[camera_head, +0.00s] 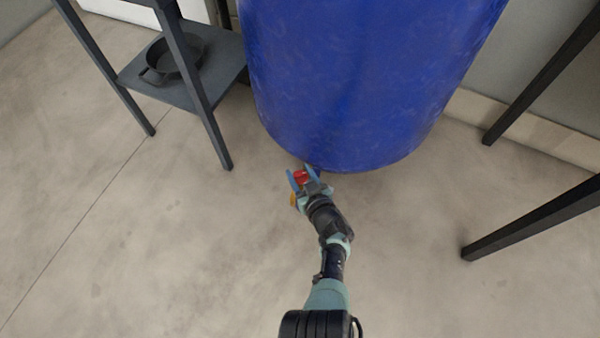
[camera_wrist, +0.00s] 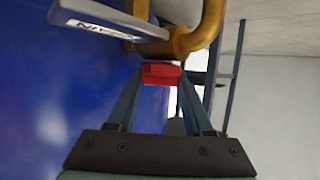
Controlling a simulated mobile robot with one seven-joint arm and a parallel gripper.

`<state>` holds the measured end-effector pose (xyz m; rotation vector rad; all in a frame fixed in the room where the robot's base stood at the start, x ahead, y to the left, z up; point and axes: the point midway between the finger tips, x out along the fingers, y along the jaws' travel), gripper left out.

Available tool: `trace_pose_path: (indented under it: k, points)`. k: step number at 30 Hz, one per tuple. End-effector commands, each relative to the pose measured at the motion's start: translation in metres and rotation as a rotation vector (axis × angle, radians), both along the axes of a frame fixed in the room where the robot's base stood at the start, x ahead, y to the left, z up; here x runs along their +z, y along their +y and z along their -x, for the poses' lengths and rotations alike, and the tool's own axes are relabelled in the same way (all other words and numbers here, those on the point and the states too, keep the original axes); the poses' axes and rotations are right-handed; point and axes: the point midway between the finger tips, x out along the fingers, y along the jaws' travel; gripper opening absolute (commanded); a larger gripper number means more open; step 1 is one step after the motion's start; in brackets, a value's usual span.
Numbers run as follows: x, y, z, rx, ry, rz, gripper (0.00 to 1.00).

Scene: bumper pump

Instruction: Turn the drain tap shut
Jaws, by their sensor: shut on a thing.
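The drain tap (camera_wrist: 207,35) is a brass bent pipe at the top of the wrist view, beside the blue drum. A small part of it also shows in the head view (camera_head: 292,200), low at the drum's front. The tap's red handle (camera_wrist: 162,76) lies between the blue fingers of my gripper (camera_wrist: 161,77). My gripper is shut on this handle, with a finger at each side. A light grey plate (camera_wrist: 100,22) with dark letters, seen upside down, sits beside the brass pipe. How far the handle is turned cannot be told.
The large blue drum (camera_head: 365,80) stands close in front of my gripper. A dark stand (camera_head: 205,95) with a black pan (camera_head: 175,58) on its shelf is at the left. Dark legs (camera_head: 530,217) are at the right. The floor (camera_head: 150,250) in front is clear.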

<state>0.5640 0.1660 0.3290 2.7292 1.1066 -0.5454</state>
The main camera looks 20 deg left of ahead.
Motion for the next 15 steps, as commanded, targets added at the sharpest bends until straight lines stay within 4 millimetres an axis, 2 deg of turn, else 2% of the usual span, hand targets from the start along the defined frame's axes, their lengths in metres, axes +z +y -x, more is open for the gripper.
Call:
trace_pose_path:
  k: [2,15]
  points:
    - [-0.0057,-0.0031,-0.0020,0.074,-0.003,0.006,0.00]
    - [-0.0096,-0.0021,-0.0019,0.480,-0.002,0.005,0.00]
